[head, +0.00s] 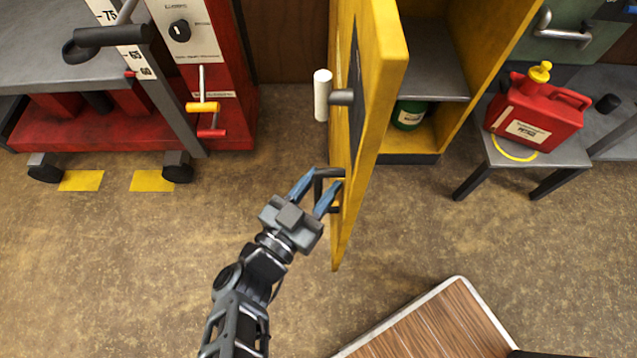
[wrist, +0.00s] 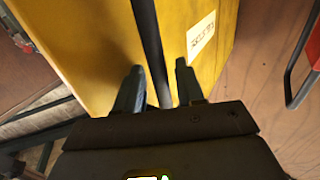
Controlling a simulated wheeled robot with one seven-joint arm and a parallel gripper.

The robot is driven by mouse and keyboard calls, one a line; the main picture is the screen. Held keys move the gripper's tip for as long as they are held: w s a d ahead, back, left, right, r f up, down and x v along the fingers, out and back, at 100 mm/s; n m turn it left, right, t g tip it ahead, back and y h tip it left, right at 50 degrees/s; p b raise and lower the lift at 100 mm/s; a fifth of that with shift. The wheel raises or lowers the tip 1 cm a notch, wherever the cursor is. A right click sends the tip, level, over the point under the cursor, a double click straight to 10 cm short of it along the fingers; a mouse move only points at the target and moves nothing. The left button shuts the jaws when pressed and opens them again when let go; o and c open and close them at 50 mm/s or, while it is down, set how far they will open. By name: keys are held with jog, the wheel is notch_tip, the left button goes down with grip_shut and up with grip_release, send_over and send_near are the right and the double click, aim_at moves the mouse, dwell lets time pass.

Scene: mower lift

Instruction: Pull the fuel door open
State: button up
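The yellow fuel door (head: 372,85) stands swung out from its cabinet, seen nearly edge-on in the head view. It carries a dark bar handle (head: 318,188) low on its face and a white-ended lever (head: 322,95) higher up. My gripper (head: 315,187) is at the bar handle, its two blue fingers spread. In the wrist view, the bar (wrist: 152,45) passes between the fingertips of my gripper (wrist: 159,67), with a visible gap on each side. The door panel (wrist: 90,45) lies behind it with a white label.
The open cabinet (head: 435,55) holds a green container (head: 408,114). A red fuel can (head: 535,110) sits on a grey stand (head: 560,157) at right. A red lift (head: 215,75) stands at left. A wooden-topped platform (head: 440,325) is at lower right. Floor left of the door is clear.

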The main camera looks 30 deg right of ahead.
jog(key=v, duration=0.8)
jog(key=shift+d, duration=0.1)
dwell(0.4)
